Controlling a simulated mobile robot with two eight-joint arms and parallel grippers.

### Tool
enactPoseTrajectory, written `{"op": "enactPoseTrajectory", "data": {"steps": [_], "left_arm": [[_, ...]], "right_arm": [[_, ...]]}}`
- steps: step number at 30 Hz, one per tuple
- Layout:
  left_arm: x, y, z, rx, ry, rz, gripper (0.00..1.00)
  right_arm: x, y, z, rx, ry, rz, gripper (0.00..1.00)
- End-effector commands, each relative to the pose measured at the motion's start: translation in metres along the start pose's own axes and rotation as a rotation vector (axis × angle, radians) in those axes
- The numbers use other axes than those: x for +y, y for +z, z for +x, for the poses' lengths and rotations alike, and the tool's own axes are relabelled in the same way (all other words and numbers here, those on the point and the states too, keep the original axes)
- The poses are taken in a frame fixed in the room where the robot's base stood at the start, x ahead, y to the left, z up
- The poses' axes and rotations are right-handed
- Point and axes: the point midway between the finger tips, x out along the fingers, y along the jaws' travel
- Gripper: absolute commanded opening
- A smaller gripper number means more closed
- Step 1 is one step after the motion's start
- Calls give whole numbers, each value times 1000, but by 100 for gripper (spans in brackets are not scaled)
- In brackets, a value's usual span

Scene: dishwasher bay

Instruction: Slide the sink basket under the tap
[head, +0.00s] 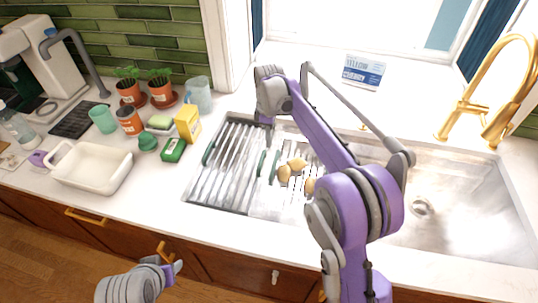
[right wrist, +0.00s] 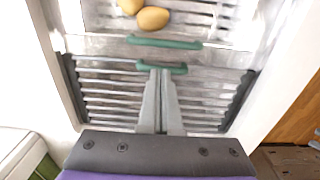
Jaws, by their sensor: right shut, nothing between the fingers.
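The clear sink basket (head: 262,202) sits in the sink, left of the middle, with several yellow-brown potatoes (head: 291,170) in it. Its green handle (right wrist: 165,43) shows in the right wrist view, with potatoes (right wrist: 153,18) beyond. The gold tap (head: 499,90) stands at the right of the sink, well away from the basket. My right gripper (head: 268,146) is shut and empty, pointing down near the basket's left end. In the right wrist view its fingertips (right wrist: 160,72) overlap a second green handle (right wrist: 176,68); I cannot tell whether they touch it. My left gripper (head: 167,264) is low at the front, away from the basket.
A slatted rack (head: 222,160) with green handles fills the left of the sink. The steel basin (head: 455,205) at the right is bare around its drain. My right arm hides part of the sink's middle. A white tub (head: 92,183), cups and plants stand on the left counter.

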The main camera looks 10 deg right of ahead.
Motion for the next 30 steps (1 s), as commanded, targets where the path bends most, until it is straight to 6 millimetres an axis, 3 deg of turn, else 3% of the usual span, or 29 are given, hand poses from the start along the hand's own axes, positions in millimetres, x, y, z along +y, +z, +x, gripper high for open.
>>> {"op": "enactPoseTrajectory", "data": {"steps": [16, 21, 30], "left_arm": [[0, 3, 2, -3, 0, 0, 50], [0, 3, 2, -3, 0, 0, 50], [0, 3, 2, -3, 0, 0, 50]], "right_arm": [[0, 0, 85, 0, 1, 0, 0], [0, 0, 96, 1, 1, 1, 0], [0, 0, 98, 1, 1, 1, 0]]}}
